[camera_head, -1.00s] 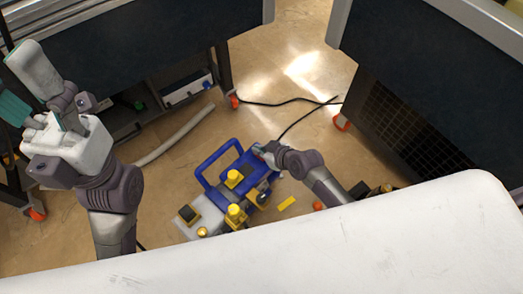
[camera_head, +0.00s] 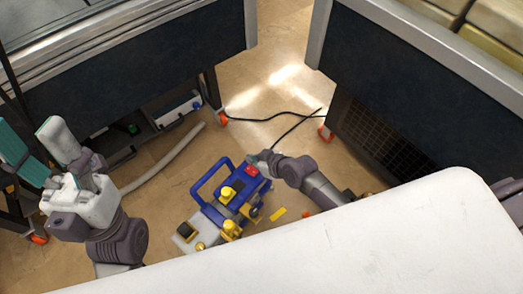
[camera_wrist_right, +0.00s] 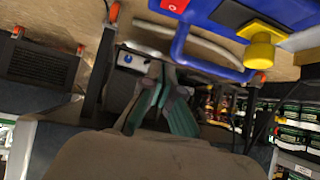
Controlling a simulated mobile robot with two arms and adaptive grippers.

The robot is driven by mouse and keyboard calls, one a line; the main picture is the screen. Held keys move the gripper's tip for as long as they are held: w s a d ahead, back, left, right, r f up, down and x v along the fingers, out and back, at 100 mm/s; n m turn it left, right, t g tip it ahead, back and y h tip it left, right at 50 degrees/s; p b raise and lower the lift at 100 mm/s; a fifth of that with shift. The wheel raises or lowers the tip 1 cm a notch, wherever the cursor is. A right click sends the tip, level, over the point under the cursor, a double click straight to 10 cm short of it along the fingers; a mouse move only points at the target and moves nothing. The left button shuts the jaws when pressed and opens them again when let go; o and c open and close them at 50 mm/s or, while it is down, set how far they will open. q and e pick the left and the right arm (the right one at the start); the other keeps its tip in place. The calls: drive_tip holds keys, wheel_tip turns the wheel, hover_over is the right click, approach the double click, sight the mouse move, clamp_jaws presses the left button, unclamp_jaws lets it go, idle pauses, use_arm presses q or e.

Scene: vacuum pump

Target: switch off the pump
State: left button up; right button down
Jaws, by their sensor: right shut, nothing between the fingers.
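The pump (camera_head: 237,203) is a blue body with a blue loop handle, yellow caps and a pale grey end, standing on the floor. A red switch (camera_head: 251,170) sits at its far right end. My right gripper (camera_head: 254,158) is shut and empty, close beside the red switch; contact cannot be told. In the right wrist view its teal-padded fingers (camera_wrist_right: 160,80) are together. Part of the pump (camera_wrist_right: 225,15) and a red part (camera_wrist_right: 175,4) show at that view's top edge. My left gripper (camera_head: 29,130) is open and empty, raised at the left, away from the pump.
A dark cabinet (camera_head: 400,110) on orange-red casters stands at right, and a workbench (camera_head: 120,80) at back left. A black cable (camera_head: 290,130) and a pale hose (camera_head: 165,160) lie on the floor. A yellow piece (camera_head: 278,214) lies right of the pump.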

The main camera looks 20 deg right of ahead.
use_arm(q)
drive_tip(key=w+d+f+g+y+p, duration=0.1)
drive_tip(key=w+f+g+y+p, duration=0.1)
drive_tip(key=w+f+g, duration=0.2)
drive_tip(key=shift+w+d+f+g+y, duration=0.15)
drive_tip(key=shift+w+d+g+y, duration=0.2)
drive_tip(key=shift+w+g, duration=1.95)
use_arm(e)
drive_tip(key=s+d+r, duration=0.2)
drive_tip(key=s+r, duration=0.1)
drive_tip(key=r, duration=0.2)
use_arm(q)
drive_tip(key=shift+w+t, duration=0.65)
drive_tip(key=shift+t, duration=0.05)
